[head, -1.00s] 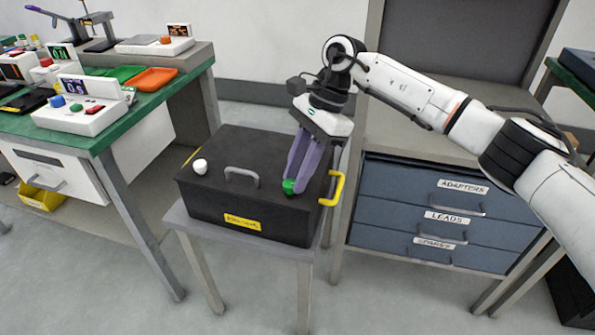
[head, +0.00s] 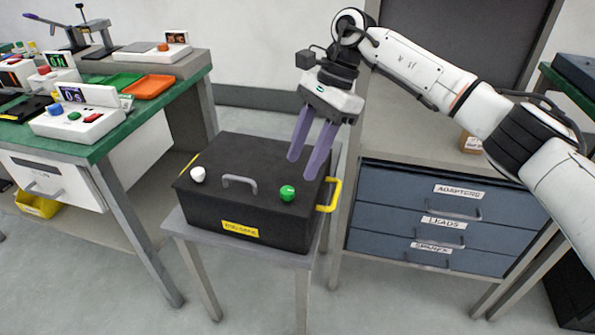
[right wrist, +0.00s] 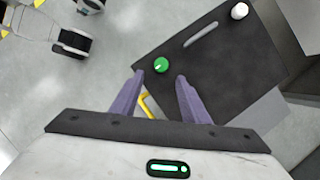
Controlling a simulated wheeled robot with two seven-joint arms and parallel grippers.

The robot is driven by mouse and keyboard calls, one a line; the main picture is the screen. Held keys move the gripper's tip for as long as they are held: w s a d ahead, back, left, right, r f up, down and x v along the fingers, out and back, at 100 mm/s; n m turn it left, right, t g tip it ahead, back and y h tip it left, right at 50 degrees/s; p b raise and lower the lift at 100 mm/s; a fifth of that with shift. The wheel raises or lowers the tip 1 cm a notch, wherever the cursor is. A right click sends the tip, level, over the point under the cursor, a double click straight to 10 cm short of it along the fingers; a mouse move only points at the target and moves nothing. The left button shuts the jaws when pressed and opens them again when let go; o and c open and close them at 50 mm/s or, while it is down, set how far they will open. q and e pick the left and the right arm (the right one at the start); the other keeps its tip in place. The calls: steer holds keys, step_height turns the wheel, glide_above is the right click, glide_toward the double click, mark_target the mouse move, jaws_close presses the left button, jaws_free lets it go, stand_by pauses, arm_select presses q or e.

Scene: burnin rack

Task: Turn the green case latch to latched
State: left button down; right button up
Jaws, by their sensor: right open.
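The green latch (head: 287,193) is a round knob on the right of the lid of the black case (head: 245,208). It also shows in the right wrist view (right wrist: 161,65), with a small pale mark on top. A white knob (head: 198,174) sits on the left of the lid. My right gripper (head: 302,168) is open and empty, above and behind the green latch and apart from it. In the right wrist view its two fingers (right wrist: 160,80) point toward the latch with a gap between them. My left gripper is not in view.
The case stands on a small grey table (head: 180,222) and has a grey top handle (head: 240,181) and a yellow side handle (head: 334,194). A green-topped bench (head: 110,140) stands at left. Blue drawers (head: 430,218) stand at right.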

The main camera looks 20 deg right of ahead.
steer(key=v, duration=0.4)
steer(key=shift+r, duration=0.25)
steer(key=shift+f, duration=0.1)
